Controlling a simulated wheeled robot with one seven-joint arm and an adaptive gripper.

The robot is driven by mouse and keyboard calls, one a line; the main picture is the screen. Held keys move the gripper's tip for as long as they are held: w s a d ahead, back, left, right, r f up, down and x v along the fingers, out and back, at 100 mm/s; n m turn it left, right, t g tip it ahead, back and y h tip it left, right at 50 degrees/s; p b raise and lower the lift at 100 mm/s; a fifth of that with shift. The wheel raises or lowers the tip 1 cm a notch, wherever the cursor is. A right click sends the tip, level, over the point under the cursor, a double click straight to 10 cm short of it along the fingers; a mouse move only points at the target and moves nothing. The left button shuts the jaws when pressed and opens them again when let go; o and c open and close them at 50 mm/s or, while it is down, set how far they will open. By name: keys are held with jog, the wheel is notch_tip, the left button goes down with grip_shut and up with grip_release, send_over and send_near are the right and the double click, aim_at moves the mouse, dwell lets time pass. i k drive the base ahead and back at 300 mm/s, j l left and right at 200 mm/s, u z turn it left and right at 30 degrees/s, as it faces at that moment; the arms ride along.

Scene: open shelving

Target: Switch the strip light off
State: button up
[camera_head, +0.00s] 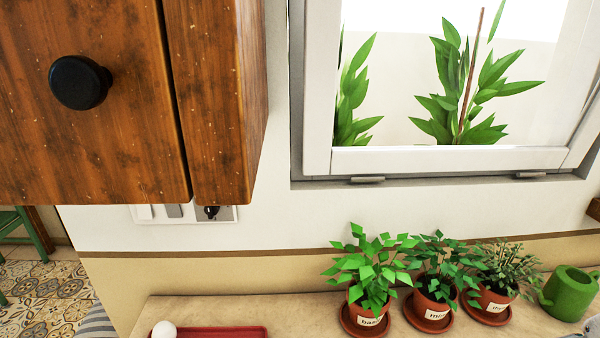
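A white switch panel (228,215) is on the wall just under the wooden cabinet, left of centre. Its top is hidden by the cabinet. It carries a white rocker (144,212) at the left, a grey rocker (174,210) in the middle and a dark round knob (211,212) at the right. I cannot tell which of these belongs to the strip light. The strip light itself does not show. My gripper is not in view.
The wooden cabinet (90,140) with a black knob (80,82) overhangs the panel. Below, a counter (290,312) holds a red tray (225,332) with a white round object (164,330), several potted herbs (432,308) and a green can (568,294). A white-framed window (450,160) is at right.

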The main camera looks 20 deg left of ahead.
aim_at(174, 210)
jog(key=k+u, duration=0.2)
jog(key=u, duration=0.15)
jog(key=k+j+u, duration=0.15)
jog(key=u, duration=0.2)
jog(key=k+j+u, duration=0.15)
jog(key=u, duration=0.25)
jog(key=i+j+u, duration=0.2)
jog(key=j, duration=0.2)
jog(key=i+j+u, duration=0.15)
jog(key=j, duration=0.25)
jog(key=i+j+u, duration=0.2)
jog(key=j, duration=0.15)
jog(key=k, duration=0.05)
